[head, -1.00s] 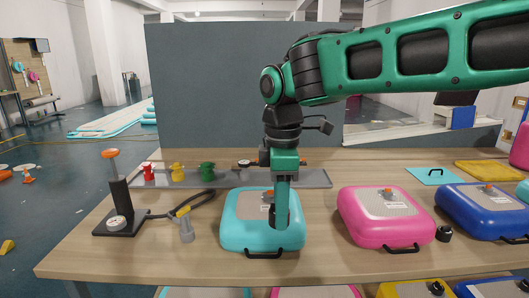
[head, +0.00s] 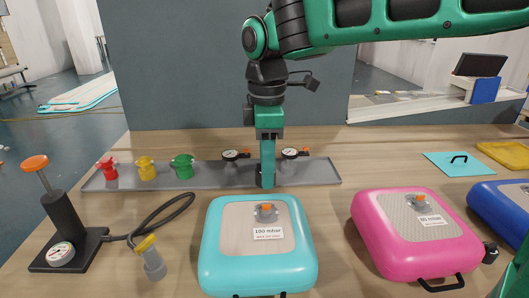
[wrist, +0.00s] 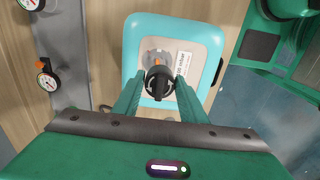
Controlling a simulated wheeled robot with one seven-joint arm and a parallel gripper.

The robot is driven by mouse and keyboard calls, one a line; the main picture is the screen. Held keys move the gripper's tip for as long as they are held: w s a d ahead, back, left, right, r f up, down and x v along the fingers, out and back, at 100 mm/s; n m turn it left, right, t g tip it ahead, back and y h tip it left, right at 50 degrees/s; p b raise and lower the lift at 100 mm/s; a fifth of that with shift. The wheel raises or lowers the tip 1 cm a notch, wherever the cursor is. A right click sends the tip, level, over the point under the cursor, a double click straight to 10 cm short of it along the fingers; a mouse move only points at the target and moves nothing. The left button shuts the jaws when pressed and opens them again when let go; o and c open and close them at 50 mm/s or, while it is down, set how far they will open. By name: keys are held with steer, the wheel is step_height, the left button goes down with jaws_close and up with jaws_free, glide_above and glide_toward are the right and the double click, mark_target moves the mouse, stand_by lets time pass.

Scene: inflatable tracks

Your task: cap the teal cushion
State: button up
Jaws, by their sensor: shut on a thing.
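The teal cushion (head: 258,252) lies on the table, with a grey and orange valve (head: 266,212) and a "100 mbar" label on its pale top panel. It also shows in the wrist view (wrist: 205,40). My gripper (head: 266,180) points straight down and is shut on a black cap (wrist: 158,84). In the head view the fingertips appear above the cushion's far edge, against the tray. In the wrist view the cap hangs over the cushion and partly covers the valve. The cap looks apart from the valve; the exact gap is hard to tell.
Behind is a grey tray (head: 215,178) with red, yellow and green fittings and two gauges. At left stand a black post with gauge (head: 62,225) and a hose ending in a nozzle (head: 152,262). A pink cushion (head: 415,245) and a black cap (head: 490,252) are to the right.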

steer(key=shift+w+a, duration=0.15)
steer(key=shift+w, duration=0.2)
steer(key=shift+d, duration=0.25)
steer(key=shift+f, duration=2.85)
steer(key=shift+f, duration=2.05)
steer(key=n, duration=0.4)
steer(key=shift+n, duration=0.6)
